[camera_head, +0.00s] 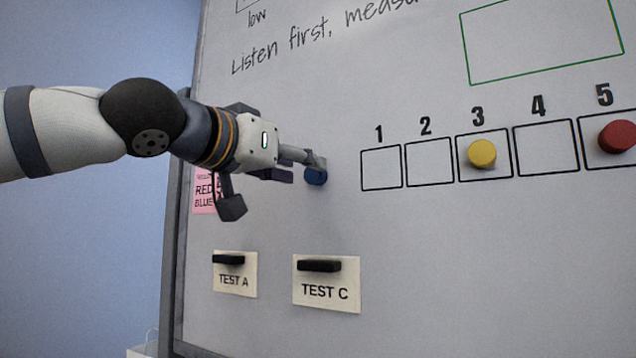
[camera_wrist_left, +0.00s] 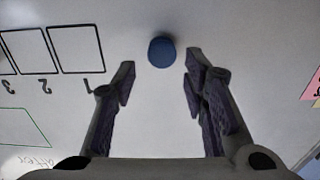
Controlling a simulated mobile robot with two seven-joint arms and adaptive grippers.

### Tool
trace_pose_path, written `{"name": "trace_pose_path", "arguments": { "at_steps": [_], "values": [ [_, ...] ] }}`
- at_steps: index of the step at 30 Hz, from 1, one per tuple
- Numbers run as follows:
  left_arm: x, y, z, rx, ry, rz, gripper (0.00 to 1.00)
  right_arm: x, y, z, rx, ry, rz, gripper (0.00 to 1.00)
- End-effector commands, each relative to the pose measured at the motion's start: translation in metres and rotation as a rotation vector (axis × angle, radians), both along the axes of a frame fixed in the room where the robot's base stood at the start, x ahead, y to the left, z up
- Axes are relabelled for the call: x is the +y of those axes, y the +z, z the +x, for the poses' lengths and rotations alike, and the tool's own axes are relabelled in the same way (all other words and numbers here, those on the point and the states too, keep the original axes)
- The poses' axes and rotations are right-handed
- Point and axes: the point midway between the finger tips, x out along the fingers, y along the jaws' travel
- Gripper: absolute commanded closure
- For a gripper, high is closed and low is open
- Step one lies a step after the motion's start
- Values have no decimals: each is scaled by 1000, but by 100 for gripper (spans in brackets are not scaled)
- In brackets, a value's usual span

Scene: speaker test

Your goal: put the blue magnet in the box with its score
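The blue magnet (camera_head: 316,177) is a round disc on the whiteboard, left of box 1. In the left wrist view the blue magnet (camera_wrist_left: 161,52) lies just beyond and between the fingertips, with a gap to each. My left gripper (camera_head: 300,165) is open and close in front of the board; its finger partly covers the magnet in the head view. It also shows open and empty in the left wrist view (camera_wrist_left: 158,72). Boxes 1 (camera_head: 381,169), 2 (camera_head: 429,162) and 4 (camera_head: 546,149) are empty. My right gripper is not in view.
A yellow magnet (camera_head: 482,153) is in box 3 and a red magnet (camera_head: 617,136) in box 5. Cards "TEST A" (camera_head: 235,281) and "TEST C" (camera_head: 326,292) hang lower under black bars. A pink note (camera_head: 203,192) with "RED" and "BLUE" is partly hidden behind my gripper.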

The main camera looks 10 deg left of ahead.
Motion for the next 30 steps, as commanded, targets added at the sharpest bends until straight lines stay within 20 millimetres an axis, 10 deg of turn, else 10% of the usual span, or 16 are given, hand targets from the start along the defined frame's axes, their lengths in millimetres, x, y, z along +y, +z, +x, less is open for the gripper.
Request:
{"name": "trace_pose_path", "arguments": {
  "at_steps": [17, 30],
  "values": [
    [-9, -7, 31, 12, 2, 2, 60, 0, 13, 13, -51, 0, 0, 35],
    [-9, -6, 30, 11, 2, 3, 96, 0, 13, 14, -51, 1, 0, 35]
  ]
}}
